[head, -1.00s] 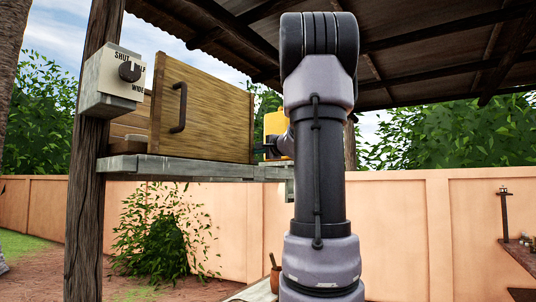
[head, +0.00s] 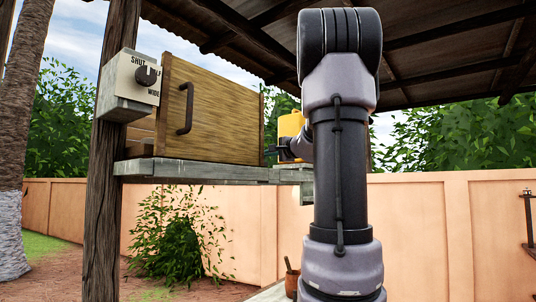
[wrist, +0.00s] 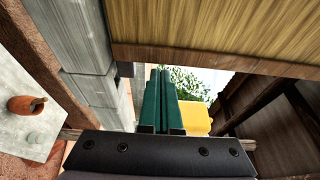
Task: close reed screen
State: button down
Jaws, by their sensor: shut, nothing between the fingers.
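The reed screen (head: 215,115) is a straw-coloured panel with a dark bar handle (head: 185,109) near its left side. It stands upright on a grey shelf (head: 200,171) under the roof. Its reed face (wrist: 225,28) also fills the top of the wrist view. My gripper (head: 268,152) is small at the screen's right edge in the head view. In the wrist view its green fingers (wrist: 160,95) are together and empty, just below the panel's edge. They are away from the handle, and I cannot tell whether they touch the screen.
A dial (head: 147,76) marked SHUT and WIDE sits on the post (head: 105,185) left of the screen. A yellow object (head: 291,124) shows beside my wrist. A clay pot (wrist: 26,104) rests on a pale tabletop (wrist: 40,150). Open ground lies before the wall (head: 235,215).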

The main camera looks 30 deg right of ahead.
jog(key=shift+w+d, duration=0.2)
jog(key=shift+d, duration=0.35)
jog(key=shift+w+d, duration=0.15)
jog(key=shift+d, duration=0.4)
jog(key=s, duration=1)
jog(key=shift+d, duration=0.25)
